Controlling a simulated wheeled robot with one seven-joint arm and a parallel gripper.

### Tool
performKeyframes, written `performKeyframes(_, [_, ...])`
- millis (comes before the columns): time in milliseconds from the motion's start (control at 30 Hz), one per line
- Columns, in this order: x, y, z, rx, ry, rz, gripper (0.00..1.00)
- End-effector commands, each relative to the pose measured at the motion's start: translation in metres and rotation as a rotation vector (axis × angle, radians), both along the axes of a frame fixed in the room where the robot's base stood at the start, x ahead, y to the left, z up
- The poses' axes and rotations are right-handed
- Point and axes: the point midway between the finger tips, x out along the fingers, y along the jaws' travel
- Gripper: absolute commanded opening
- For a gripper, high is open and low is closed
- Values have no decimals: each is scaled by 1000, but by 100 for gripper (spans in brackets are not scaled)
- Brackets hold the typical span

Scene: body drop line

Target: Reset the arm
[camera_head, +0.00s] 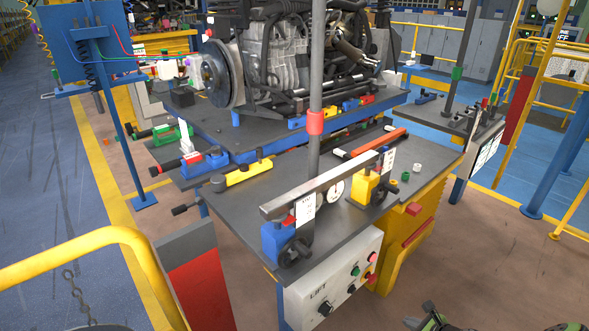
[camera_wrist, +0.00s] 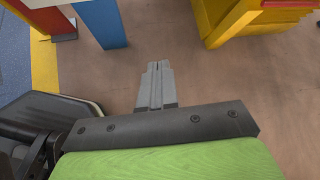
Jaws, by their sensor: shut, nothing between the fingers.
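My gripper (camera_wrist: 156,68) shows in the wrist view with its two grey fingers together and nothing between them. It points out over bare brown floor and touches nothing that I can see. Behind the fingers are a dark plate and a green cover of my own arm. In the head view only a small green and black part of my arm shows at the bottom right edge. The fingers cannot be made out there.
A grey workbench (camera_head: 238,200) with a LIFT panel (camera_head: 336,285) stands ahead, with yellow drawers (camera_head: 410,240) below. An engine (camera_head: 290,50) sits behind it. A yellow rail (camera_head: 75,245) is at the left. Floor (camera_head: 500,270) on the right is clear.

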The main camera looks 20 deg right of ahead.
Motion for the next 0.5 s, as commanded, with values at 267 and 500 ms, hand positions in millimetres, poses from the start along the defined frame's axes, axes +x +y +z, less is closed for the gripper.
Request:
performKeyframes(267, [37, 46, 86, -307, 111, 509, 0])
performKeyframes(500, [50, 137, 210, -730, 212, 1137, 0])
